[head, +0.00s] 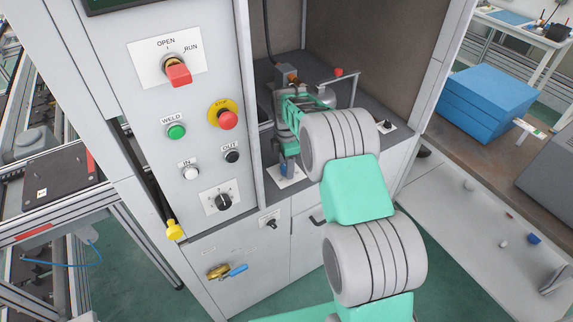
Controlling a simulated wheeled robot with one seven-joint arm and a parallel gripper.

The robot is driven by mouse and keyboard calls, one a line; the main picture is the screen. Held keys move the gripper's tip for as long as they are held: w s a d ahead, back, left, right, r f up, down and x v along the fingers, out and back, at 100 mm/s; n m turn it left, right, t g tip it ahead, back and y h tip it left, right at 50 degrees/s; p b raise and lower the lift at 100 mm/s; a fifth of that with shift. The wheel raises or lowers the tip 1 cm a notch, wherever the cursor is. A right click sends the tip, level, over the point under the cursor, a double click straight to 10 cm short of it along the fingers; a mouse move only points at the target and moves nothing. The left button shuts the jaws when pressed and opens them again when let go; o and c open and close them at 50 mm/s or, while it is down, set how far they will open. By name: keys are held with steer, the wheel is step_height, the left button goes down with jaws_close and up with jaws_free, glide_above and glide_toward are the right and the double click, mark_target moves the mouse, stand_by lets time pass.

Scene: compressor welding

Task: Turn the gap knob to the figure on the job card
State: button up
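A black knob (223,201) sits on a white dial plate low on the cabinet's front panel. A second black knob (386,126) is on a white plate on the dark bench inside the cabinet, and a third dark knob (270,223) is on the lower front. I cannot tell which is the gap knob; their figures are too small to read. No readable job card shows. My arm reaches into the cabinet, and my gripper (290,122) is over the left part of the bench, apart from these knobs. Its fingertips are not clear.
The panel carries a red OPEN/RUN switch (178,74), a red stop button (227,119), a green WELD button (177,131) and IN and OUT buttons. A blue-handled valve (228,271) is below. Blue boxes (487,106) stand on a bench at right. Cabinet walls flank my arm.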

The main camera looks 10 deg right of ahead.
jaws_close()
stand_by(0.3)
